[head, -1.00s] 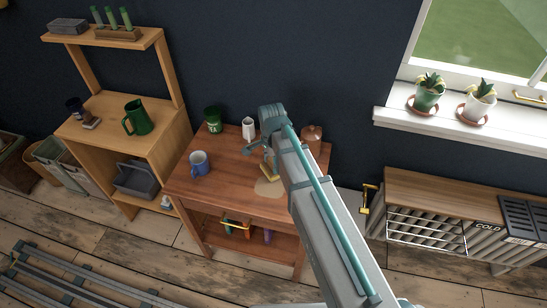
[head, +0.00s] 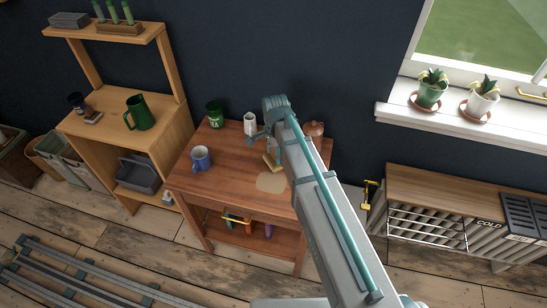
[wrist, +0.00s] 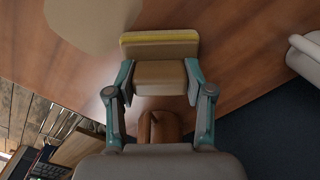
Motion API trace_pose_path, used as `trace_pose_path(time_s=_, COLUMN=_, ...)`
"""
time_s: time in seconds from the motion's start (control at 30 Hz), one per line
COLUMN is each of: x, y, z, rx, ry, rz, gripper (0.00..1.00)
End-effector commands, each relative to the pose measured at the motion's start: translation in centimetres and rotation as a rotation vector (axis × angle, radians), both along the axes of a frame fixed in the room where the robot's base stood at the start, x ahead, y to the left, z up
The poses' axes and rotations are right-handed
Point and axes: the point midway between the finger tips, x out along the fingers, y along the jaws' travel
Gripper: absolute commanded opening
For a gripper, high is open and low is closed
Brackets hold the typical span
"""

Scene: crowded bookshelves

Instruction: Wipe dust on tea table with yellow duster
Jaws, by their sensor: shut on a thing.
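The tea table (head: 225,178) is reddish-brown wood with a lower shelf. A pale beige dust patch (head: 271,183) lies on its top near the front right; part of it shows at the top left of the wrist view (wrist: 88,18). The yellow duster (head: 272,163) is a tan block with a yellow edge, just behind the patch. My gripper (wrist: 160,74) is shut on the duster, low over the table. I cannot tell whether the duster touches the top.
A blue mug (head: 201,158), green canister (head: 214,115), white container (head: 250,124) and brown lidded pot (head: 314,131) stand on the table. A wooden shelf unit (head: 165,135) is at left, and a low cabinet (head: 440,190) at right. The table's front left is clear.

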Motion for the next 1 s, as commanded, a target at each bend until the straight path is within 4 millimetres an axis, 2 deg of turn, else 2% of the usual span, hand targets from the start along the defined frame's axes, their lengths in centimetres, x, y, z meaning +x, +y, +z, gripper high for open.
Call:
trace_pose_path(time_s=0.5, x=4.8, y=-1.0, z=0.0, rx=0.000, ry=0.000, rz=0.002, gripper=0.20)
trace_pose_path(time_s=0.57, x=4.5, y=-1.1, z=0.7, rx=0.000, ry=0.000, rz=0.002, gripper=0.20)
trace_pose_path(time_s=0.67, x=4.5, y=-1.2, z=2.8, rx=0.000, ry=-0.002, rz=0.001, gripper=0.20)
trace_pose_path(time_s=1.0, x=4.5, y=-1.4, z=5.7, rx=0.000, ry=0.000, rz=-0.003, gripper=0.20)
